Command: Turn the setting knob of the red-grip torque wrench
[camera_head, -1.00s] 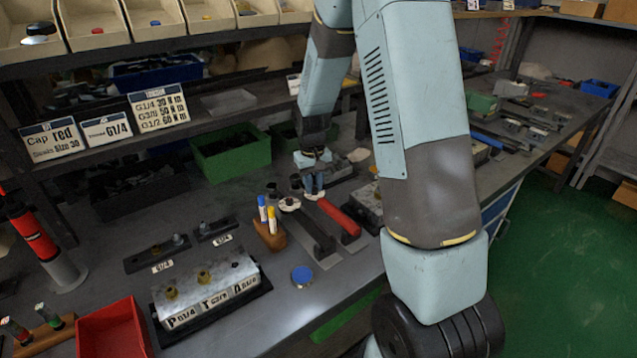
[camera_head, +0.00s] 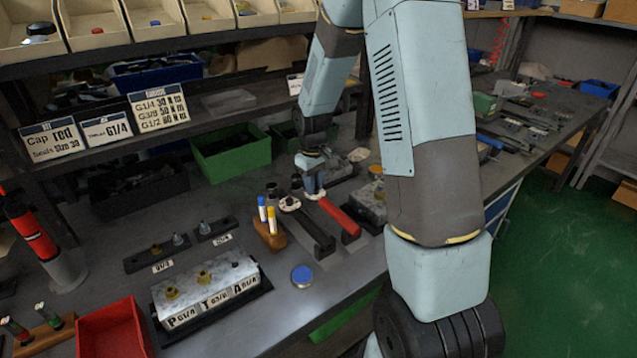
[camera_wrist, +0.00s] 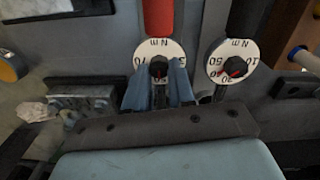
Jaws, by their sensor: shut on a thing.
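The red-grip torque wrench (camera_head: 340,217) lies on the bench, and its red grip (camera_wrist: 158,17) is at the top of the wrist view. Its white dial (camera_wrist: 175,51) is marked N m, with a dark setting knob (camera_wrist: 158,67) at the centre. My gripper (camera_wrist: 159,84) is shut on this knob, one blue finger on each side; the fingers hide the lower part of the dial. In the head view my gripper (camera_head: 313,190) is at the wrench's dial end. A black-grip torque wrench (camera_head: 314,235) lies beside it to the left; its dial (camera_wrist: 232,61) is to the right in the wrist view.
A wooden marker holder (camera_head: 269,236) stands left of the wrenches. A labelled valve block (camera_head: 208,288) and a blue-capped round tin (camera_head: 302,276) are nearer the front. A green bin (camera_head: 232,155) is behind. Another metal block (camera_head: 371,204) stands right of the red wrench.

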